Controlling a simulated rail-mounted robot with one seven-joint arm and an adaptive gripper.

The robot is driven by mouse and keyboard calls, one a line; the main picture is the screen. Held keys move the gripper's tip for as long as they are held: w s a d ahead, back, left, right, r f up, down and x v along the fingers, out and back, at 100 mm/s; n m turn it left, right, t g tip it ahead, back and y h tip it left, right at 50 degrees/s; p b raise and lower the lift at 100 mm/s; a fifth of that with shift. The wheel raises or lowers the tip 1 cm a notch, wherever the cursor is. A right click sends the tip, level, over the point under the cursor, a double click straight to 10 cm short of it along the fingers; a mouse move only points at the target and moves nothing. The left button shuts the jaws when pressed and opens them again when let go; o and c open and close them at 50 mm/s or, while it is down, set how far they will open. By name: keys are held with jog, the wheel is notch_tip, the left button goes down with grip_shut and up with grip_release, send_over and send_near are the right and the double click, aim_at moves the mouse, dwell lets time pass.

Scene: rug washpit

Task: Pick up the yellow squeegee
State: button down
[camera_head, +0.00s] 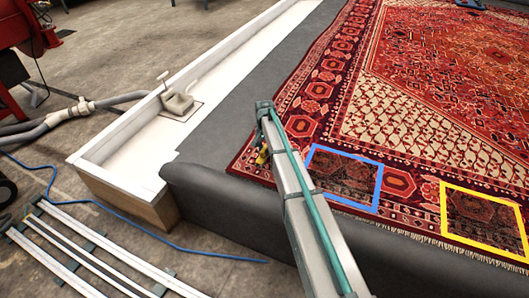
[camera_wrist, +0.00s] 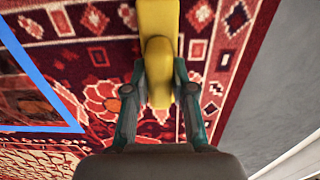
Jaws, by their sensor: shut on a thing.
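The yellow squeegee (camera_wrist: 157,73) is between the two fingers of my gripper (camera_wrist: 158,92) in the wrist view. My gripper is shut on its yellow middle part. The squeegee's upper end runs out of the top of that view. In the head view only a small yellow piece of the squeegee (camera_head: 262,155) shows beside my arm, near the rug's left edge. My arm hides the rest of it and the fingers. I cannot tell whether the squeegee touches the rug.
A red patterned rug (camera_head: 345,90) lies on a grey surface (camera_head: 228,110), with a blue square outline (camera_head: 342,206) and a yellow one (camera_head: 484,245) on it. A white trough (camera_head: 130,130) with a pale drain fitting (camera_head: 177,101) runs along the left. White slatted rails (camera_head: 85,250) lie on the floor.

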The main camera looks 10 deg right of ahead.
jog(key=shift+r, duration=0.15)
jog(key=shift+r, duration=0.25)
notch_tip(320, 180, up, 2)
jog(key=shift+r+p, duration=0.1)
jog(key=shift+p, duration=0.65)
jog(key=s+r+p, duration=0.4)
jog(key=s+r, duration=0.6)
jog(key=s, duration=0.4)
jog(key=shift+d, duration=0.4)
